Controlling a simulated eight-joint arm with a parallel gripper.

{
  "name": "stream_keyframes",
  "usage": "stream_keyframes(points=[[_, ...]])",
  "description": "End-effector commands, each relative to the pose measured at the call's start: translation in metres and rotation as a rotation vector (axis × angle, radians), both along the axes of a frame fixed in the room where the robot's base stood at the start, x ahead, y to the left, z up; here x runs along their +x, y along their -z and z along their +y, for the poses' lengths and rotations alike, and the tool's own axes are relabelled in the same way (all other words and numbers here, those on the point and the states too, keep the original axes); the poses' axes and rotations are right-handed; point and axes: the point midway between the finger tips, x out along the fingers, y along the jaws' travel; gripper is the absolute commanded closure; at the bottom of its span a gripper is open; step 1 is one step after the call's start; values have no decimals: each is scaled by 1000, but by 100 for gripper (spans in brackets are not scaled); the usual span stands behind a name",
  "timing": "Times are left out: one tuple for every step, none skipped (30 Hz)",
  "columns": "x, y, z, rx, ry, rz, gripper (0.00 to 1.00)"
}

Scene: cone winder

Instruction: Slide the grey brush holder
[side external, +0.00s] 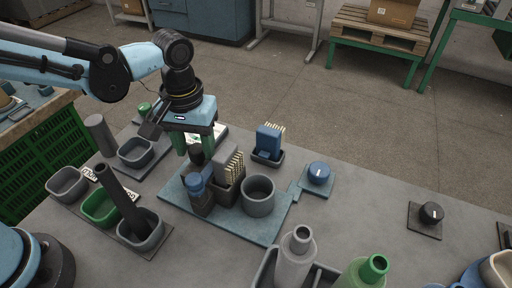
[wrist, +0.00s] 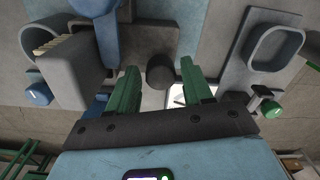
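A grey brush block with pale bristles (side external: 229,160) stands in a dark grey holder (side external: 228,190) on the blue-grey mat (side external: 270,222). The brush block (wrist: 75,72) shows in the wrist view, left of my fingers. My gripper (side external: 195,151) hangs behind and left of the brush, with its green fingers pointing down. In the wrist view my gripper (wrist: 160,68) has its fingers apart. A dark cylinder (wrist: 160,75) shows between them; I cannot tell its depth. My gripper is not touching the brush holder.
A blue bottle (side external: 199,190) and a grey round cup (side external: 258,194) stand beside the brush holder. A blue brush (side external: 268,138) sits in another dark holder behind. Trays (side external: 68,184) are at left, bottles (side external: 295,258) in front. The table right of the mat is mostly clear.

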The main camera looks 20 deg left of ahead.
Motion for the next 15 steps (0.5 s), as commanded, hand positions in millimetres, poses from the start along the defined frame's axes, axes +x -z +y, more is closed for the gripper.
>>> stream_keyframes(points=[[0, 0, 0, 0, 0, 0, 58], [0, 0, 0, 0, 0, 0, 62], [0, 0, 0, 0, 0, 0, 69], [0, 0, 0, 0, 0, 0, 73], [0, 0, 0, 0, 0, 0, 78], [0, 0, 0, 0, 0, 0, 84], [0, 0, 0, 0, 0, 0, 88], [0, 0, 0, 0, 0, 0, 93], [0, 0, 0, 0, 0, 0, 99], [0, 0, 0, 0, 0, 0, 100], [0, 0, 0, 0, 0, 0, 100], [0, 0, 0, 0, 0, 0, 100], [0, 0, 0, 0, 0, 0, 100], [0, 0, 0, 0, 0, 0, 100], [0, 0, 1, 0, -1, 0, 100]])
